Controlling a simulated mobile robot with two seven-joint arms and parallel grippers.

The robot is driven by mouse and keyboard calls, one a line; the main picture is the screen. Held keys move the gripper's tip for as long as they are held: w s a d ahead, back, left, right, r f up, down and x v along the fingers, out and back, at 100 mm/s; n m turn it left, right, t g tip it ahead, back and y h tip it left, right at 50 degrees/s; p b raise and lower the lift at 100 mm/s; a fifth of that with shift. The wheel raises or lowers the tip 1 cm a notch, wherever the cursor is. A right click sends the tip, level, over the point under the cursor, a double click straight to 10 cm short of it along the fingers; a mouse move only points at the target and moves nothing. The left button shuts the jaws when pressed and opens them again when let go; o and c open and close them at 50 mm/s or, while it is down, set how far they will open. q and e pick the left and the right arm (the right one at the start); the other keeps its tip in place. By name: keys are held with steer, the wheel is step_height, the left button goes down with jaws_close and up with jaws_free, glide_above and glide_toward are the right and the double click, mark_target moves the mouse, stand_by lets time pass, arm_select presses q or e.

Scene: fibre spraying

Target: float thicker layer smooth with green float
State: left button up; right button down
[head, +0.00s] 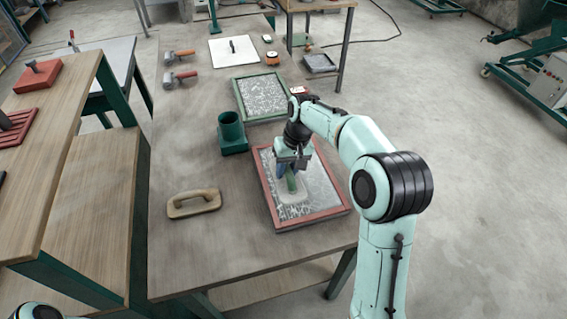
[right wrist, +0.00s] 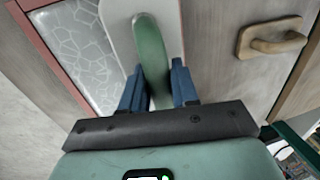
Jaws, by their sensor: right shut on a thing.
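My right gripper (head: 291,160) is shut on the green handle of the float (head: 292,196), whose plate is pale. The right wrist view shows the blue fingers (right wrist: 156,85) on either side of the green handle (right wrist: 151,50). The float is over the left part of a red-framed tray (head: 316,218) holding a pale, vein-patterned layer (head: 319,184). I cannot tell whether the plate touches the layer. A second tray with a green frame (head: 240,106) holds a similar speckled layer (head: 263,94) farther back. My left gripper is not in view.
A wooden float (head: 194,203) lies on the table left of the red tray. Two rollers (head: 180,79) and a white board (head: 233,50) lie farther back. The table's front left is bare.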

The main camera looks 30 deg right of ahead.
steer(key=shift+s+f, duration=0.15)
steer(key=shift+f, duration=0.4)
step_height(320, 180, down, 5)
steer(key=shift+r+b, duration=0.15)
steer(key=shift+b, duration=1.1)
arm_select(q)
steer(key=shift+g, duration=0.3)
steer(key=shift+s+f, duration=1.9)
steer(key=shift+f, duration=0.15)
arm_select(e)
steer(key=shift+f, duration=0.6)
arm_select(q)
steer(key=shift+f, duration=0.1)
arm_select(e)
steer(key=shift+f, duration=0.2)
